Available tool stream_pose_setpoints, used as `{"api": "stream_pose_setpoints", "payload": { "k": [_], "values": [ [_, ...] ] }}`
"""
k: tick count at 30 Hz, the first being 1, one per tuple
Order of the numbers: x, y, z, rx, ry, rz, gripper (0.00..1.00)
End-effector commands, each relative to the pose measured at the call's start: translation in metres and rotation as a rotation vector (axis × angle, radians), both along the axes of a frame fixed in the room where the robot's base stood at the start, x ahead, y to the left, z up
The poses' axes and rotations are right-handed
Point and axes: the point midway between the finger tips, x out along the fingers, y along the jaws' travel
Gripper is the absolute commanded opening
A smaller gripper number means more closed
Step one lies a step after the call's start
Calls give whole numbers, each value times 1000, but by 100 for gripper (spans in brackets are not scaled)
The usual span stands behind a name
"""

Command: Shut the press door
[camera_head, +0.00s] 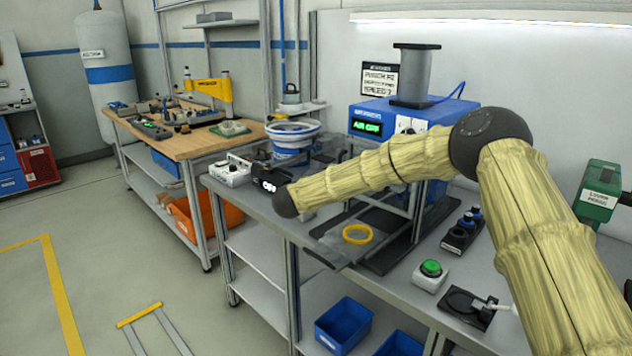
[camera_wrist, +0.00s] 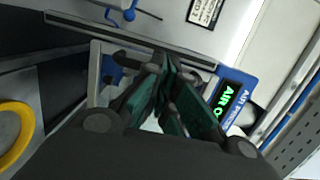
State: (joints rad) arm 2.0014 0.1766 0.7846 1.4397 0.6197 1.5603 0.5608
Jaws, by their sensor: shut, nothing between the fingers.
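The press (camera_head: 405,112) stands on the bench, with a blue head, a green "AIR OFF" display and a grey column on top. My arm crosses in front and hides much of its frame. A clear, grey-edged panel low at its front may be the door, but I cannot tell its exact angle. In the wrist view my gripper (camera_wrist: 163,78) is shut and empty, its green-padded fingers together. A dark handle-like bar lies behind the fingertips, beside the press display (camera_wrist: 230,102); contact cannot be told. In the head view my gripper is hidden behind my wrist.
A yellow ring (camera_head: 357,234) lies at the press's front. A green button box (camera_head: 431,273) and a black pad (camera_head: 468,306) are on the bench at right. A white device (camera_head: 230,173) and a blue-white bowl (camera_head: 292,137) are at left.

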Motion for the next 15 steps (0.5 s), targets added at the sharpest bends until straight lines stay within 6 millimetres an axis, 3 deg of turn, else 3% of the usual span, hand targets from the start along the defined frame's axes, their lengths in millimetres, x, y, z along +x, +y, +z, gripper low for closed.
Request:
{"api": "stream_pose_setpoints", "payload": {
  "k": [6,15],
  "values": [
    [6,-15,1,-1,-2,-11,0],
    [7,-15,1,-1,-2,-10,0]
  ]
}}
